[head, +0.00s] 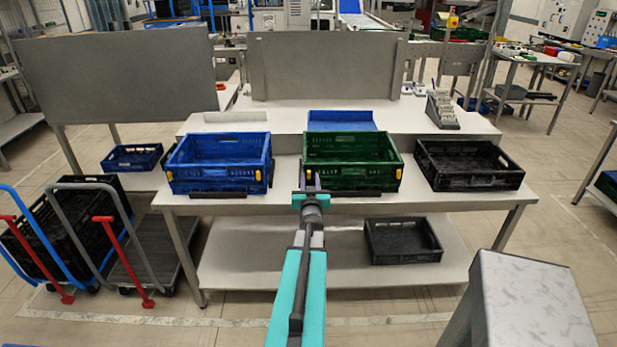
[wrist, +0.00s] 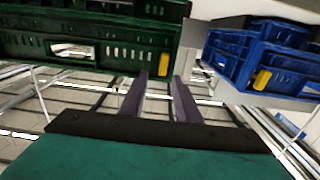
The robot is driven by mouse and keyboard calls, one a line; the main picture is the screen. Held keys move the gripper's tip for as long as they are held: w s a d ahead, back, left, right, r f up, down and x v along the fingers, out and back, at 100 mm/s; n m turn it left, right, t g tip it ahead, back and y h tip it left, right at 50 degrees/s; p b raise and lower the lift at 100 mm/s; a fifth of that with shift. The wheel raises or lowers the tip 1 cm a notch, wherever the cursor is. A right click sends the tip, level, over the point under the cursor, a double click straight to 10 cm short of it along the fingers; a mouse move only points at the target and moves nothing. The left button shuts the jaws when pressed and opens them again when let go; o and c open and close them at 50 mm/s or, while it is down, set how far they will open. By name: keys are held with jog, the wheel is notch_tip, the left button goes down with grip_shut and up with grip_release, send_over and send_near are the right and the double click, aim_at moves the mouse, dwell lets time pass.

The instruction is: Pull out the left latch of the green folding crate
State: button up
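The green folding crate (head: 352,184) stands on the table between a blue crate and a black one. A yellow latch sits at each front end. Its left latch (head: 307,172) is partly hidden behind my gripper (head: 310,184) in the head view. In the wrist view, where left and right look swapped, the green crate (wrist: 90,55) fills the upper left and the yellow latch (wrist: 164,65) shows between and just beyond my fingertips. My gripper (wrist: 160,80) is open, its two purple fingers apart with nothing between them. Whether a finger touches the crate cannot be told.
A blue crate (head: 218,186) with yellow latches stands close to the left; it also shows in the wrist view (wrist: 245,72). A black crate (head: 470,184) stands to the right. Another black crate (head: 403,257) lies on the lower shelf. A grey post (head: 530,300) is at front right.

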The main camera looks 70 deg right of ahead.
aim_at(309, 173)
jog(key=shift+p+x, duration=0.3)
jog(key=shift+x, duration=1)
grip_shut()
